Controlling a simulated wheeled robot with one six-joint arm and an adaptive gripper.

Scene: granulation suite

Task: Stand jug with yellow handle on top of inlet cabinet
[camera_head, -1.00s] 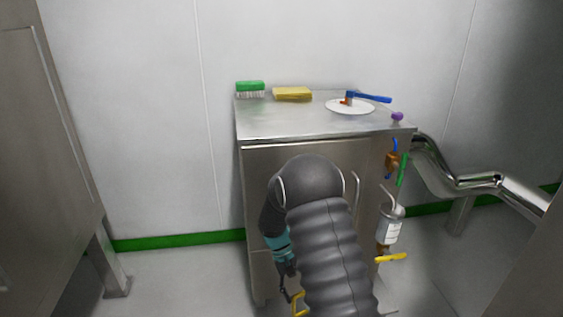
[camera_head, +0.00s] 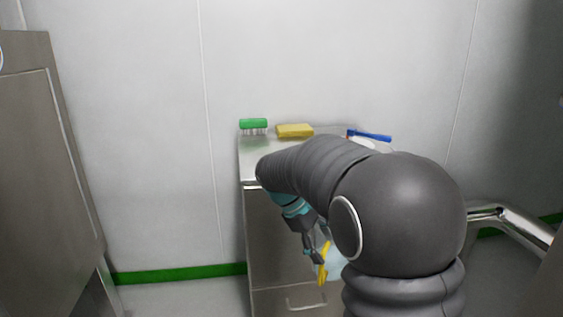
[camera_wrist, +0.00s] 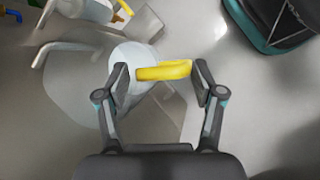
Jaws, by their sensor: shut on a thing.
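The jug (camera_head: 335,264) has a pale translucent body and a yellow handle (camera_head: 323,265). In the head view it hangs in front of the inlet cabinet (camera_head: 266,225), below its top, partly hidden by my arm. My gripper (camera_head: 317,252) is shut on the yellow handle. In the wrist view my gripper (camera_wrist: 160,74) has a finger at each end of the handle (camera_wrist: 164,71), with the round pale jug body (camera_wrist: 135,58) beyond it. The cabinet is a steel box; my arm covers much of its front and the right part of its top.
On the cabinet top stand a green brush (camera_head: 253,126) and a yellow sponge (camera_head: 295,131) along the back. A blue-handled tool (camera_head: 370,135) lies at the back right near a mostly hidden white plate. The front left of the top is bare. A steel pipe (camera_head: 512,223) runs at the right.

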